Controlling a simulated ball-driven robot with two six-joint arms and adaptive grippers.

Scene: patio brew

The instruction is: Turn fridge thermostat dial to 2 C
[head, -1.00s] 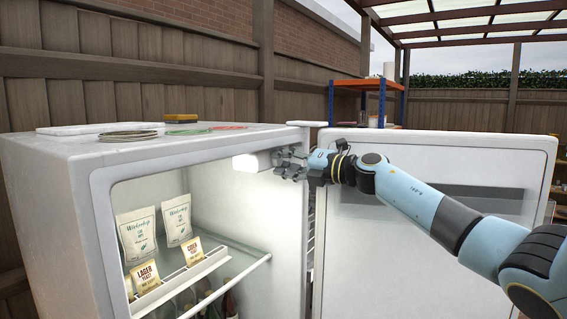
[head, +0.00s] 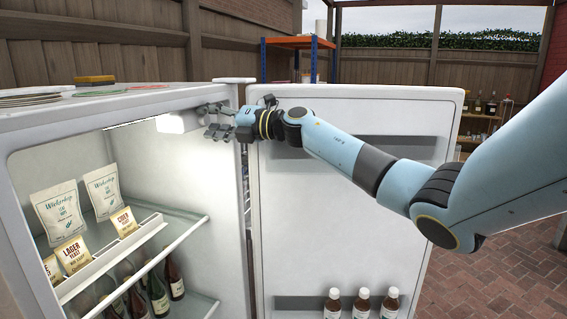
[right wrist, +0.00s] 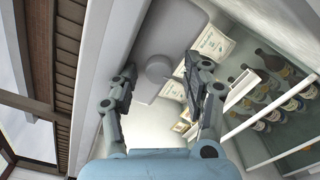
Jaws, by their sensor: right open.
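The fridge (head: 215,250) stands open. A pale thermostat housing (head: 172,122) sits high inside on its right wall. The round grey dial (right wrist: 158,68) shows on that housing in the right wrist view; no scale or numbers are readable. In the head view the dial is hidden behind my fingers. My right gripper (head: 207,120) is open and empty beside the housing. In the right wrist view its two fingers (right wrist: 160,72) stand on either side of the dial, with gaps; I cannot tell whether the tips reach it. My left gripper is not in view.
The open fridge door (head: 400,250) stands to the right, behind my right arm, with bottles (head: 361,302) low in it. Seed-like white packets (head: 62,212), yeast sachets (head: 71,253) and bottles (head: 157,294) are on the shelves. Coasters and a sponge-like block (head: 95,79) lie on top.

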